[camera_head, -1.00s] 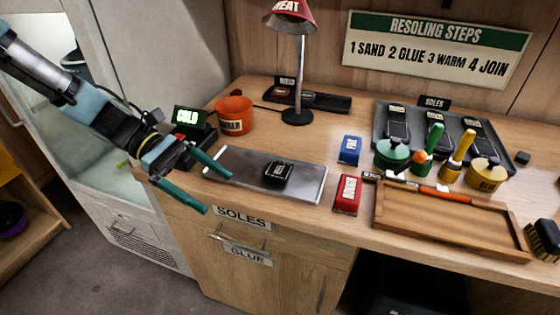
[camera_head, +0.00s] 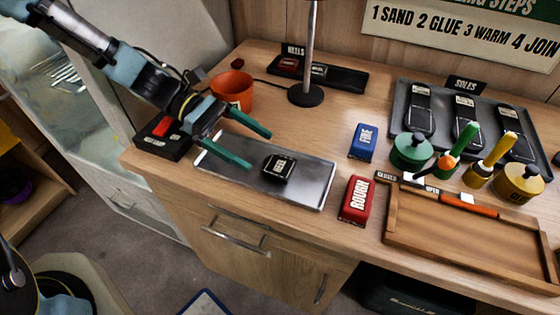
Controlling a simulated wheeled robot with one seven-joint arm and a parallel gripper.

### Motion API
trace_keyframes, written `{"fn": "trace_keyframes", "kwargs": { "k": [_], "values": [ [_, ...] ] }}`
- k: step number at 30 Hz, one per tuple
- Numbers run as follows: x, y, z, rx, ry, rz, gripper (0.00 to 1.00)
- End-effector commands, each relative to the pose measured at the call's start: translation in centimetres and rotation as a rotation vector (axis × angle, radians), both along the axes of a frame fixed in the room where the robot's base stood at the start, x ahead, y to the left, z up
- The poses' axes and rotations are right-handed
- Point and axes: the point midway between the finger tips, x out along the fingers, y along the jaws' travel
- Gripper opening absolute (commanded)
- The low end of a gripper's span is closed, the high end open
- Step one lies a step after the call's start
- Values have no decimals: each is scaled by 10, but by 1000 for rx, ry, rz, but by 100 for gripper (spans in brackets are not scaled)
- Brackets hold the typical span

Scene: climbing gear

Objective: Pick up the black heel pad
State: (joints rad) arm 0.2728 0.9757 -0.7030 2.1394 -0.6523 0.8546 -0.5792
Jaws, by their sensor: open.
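A small black pad (camera_head: 279,168) with a pale label lies on the grey metal plate (camera_head: 312,193) near the front left of the bench. It looks like the black heel pad, but its label is too small to read surely. My gripper (camera_head: 260,151) has green fingers, spread open and empty. The fingertips are to the left of the pad, pointing towards it, and appear apart from it. A dark tray (camera_head: 350,80) at the back, by a partly hidden sign, holds a red pad (camera_head: 288,64) and a dark pad (camera_head: 319,71).
An orange pot (camera_head: 233,88) stands behind my gripper, and a lamp post (camera_head: 308,50) behind the plate. A blue block (camera_head: 363,142) and a red block (camera_head: 356,200) stand to the plate's right. Further right are a wooden tray (camera_head: 450,240), glue pots and a soles tray (camera_head: 400,95).

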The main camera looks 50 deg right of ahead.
Motion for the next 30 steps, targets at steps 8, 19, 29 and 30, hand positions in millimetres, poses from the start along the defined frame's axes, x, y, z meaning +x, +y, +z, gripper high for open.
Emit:
{"fn": "trace_keyframes", "kwargs": {
  "k": [8, 19, 29, 30],
  "values": [
    [-22, -5, -5, 1, 2, -3, 100],
    [-62, -15, -20, -1, 1, -1, 100],
    [-62, -15, -21, -1, -1, 1, 89],
    [-62, -15, -21, -1, -1, 1, 84]
  ]
}}
